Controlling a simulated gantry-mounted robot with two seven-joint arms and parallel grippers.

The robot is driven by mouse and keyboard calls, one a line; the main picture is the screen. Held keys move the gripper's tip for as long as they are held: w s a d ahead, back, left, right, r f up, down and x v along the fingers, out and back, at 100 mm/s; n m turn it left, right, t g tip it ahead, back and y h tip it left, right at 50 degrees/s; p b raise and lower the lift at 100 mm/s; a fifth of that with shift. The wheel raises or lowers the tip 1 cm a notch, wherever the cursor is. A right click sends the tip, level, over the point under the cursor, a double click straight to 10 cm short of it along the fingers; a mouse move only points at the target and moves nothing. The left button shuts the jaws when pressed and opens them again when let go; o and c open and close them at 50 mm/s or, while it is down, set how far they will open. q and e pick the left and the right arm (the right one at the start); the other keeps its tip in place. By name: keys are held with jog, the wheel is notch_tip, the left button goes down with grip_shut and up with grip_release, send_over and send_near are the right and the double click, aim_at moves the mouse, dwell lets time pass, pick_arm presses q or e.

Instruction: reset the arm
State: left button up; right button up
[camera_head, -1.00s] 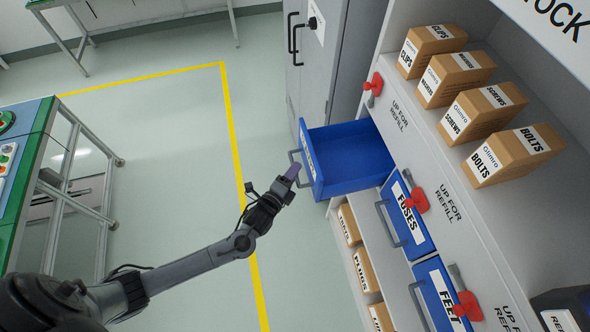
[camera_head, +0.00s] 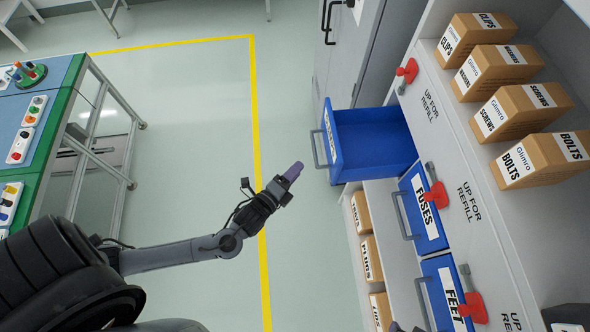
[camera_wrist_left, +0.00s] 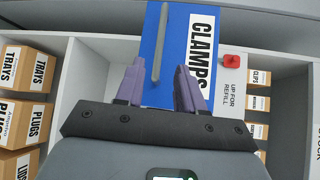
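My left gripper (camera_head: 293,172) is over the floor, left of the open blue drawer (camera_head: 372,145), and apart from it. In the left wrist view its two purple fingers (camera_wrist_left: 160,70) stand apart with nothing between them. Beyond them is the blue drawer front labelled CLAMPS (camera_wrist_left: 178,45) with its grey handle (camera_wrist_left: 160,42). In the head view the drawer is pulled out and its visible inside looks empty. A small dark sliver at the bottom edge of the head view may be my right gripper; its fingers cannot be made out.
Blue drawers labelled FUSES (camera_head: 424,212) and FEET (camera_head: 447,292) sit in the shelf unit below. Several cardboard boxes stand on its top shelf, including BOLTS (camera_head: 540,160). A green-edged workbench (camera_head: 60,115) stands at left. The floor (camera_head: 190,130) between is clear.

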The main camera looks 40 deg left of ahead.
pick_arm(q)
jog(key=s+d+r+n+g+p, duration=0.1)
jog(key=s+r+n+g+p, duration=0.25)
jog(key=r+p, duration=0.3)
jog(key=s+d+r+n+g+p, duration=0.1)
jog(key=s+r+n+g+p, duration=0.1)
jog(key=r+n+p, duration=0.4)
jog(key=s+r+n+g, duration=0.2)
jog(key=s+n+g, duration=0.5)
jog(key=s, duration=0.3)
jog(key=shift+s+d+n+b, duration=0.3)
jog(key=shift+s+n+b, duration=0.05)
jog(key=shift+n+b, duration=0.1)
